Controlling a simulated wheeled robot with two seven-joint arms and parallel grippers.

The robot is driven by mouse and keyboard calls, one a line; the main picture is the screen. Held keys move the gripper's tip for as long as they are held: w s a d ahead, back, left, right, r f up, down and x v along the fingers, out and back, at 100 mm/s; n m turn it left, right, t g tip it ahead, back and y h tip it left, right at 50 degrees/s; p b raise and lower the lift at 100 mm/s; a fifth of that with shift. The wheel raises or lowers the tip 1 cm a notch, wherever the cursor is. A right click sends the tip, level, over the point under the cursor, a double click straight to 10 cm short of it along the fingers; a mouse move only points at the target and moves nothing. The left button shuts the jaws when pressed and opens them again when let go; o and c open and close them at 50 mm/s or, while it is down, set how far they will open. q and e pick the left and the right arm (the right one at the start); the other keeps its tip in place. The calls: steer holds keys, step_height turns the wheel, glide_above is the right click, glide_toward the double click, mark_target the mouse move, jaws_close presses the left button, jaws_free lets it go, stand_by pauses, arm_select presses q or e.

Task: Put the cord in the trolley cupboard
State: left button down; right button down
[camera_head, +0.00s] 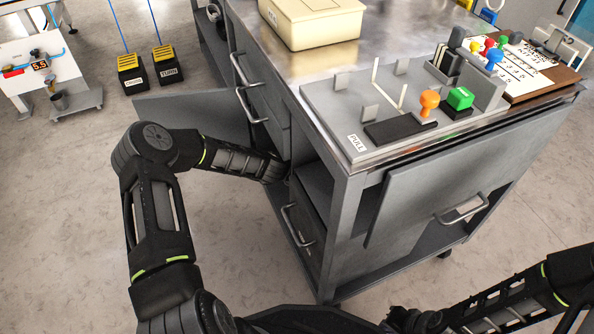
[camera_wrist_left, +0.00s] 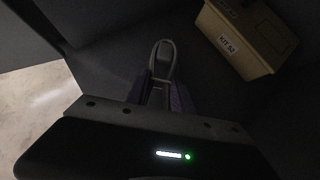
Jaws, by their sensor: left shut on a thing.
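The cord (camera_wrist_left: 164,52) shows in the left wrist view as a grey loop standing out between the fingers of my left gripper (camera_wrist_left: 166,92), which is shut on it. In the head view my left arm reaches into the side of the grey metal trolley (camera_head: 345,215), and the trolley hides its gripper. The wrist view shows a dark enclosed space around the cord, apparently the cupboard's inside.
A tan box labelled KIT 52 (camera_wrist_left: 238,42) stands inside the dark space, right of the cord. On the trolley top are a cream box (camera_head: 312,22) and a grey stamp tray (camera_head: 340,108). A tilted panel (camera_head: 440,190) hangs at the front.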

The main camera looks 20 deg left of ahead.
arm_select(q)
steer(key=shift+w+d+f+b, duration=0.15)
steer(key=shift+f+b, duration=0.45)
steer(key=shift+f, duration=0.3)
steer(key=shift+w+d+f+b, duration=0.1)
steer(key=shift+f+b, duration=0.45)
steer(key=shift+f, duration=0.3)
steer(key=shift+f, duration=0.15)
steer(key=c, duration=1.1)
jaws_free()
steer(key=shift+s+r, duration=0.2)
steer(key=shift+r, duration=0.15)
steer(key=p+v, duration=0.3)
steer(key=v, duration=0.3)
steer(key=shift+s+r, duration=0.1)
steer(key=shift+r, duration=0.1)
steer(key=shift+s+r, duration=0.15)
steer(key=shift+s, duration=0.15)
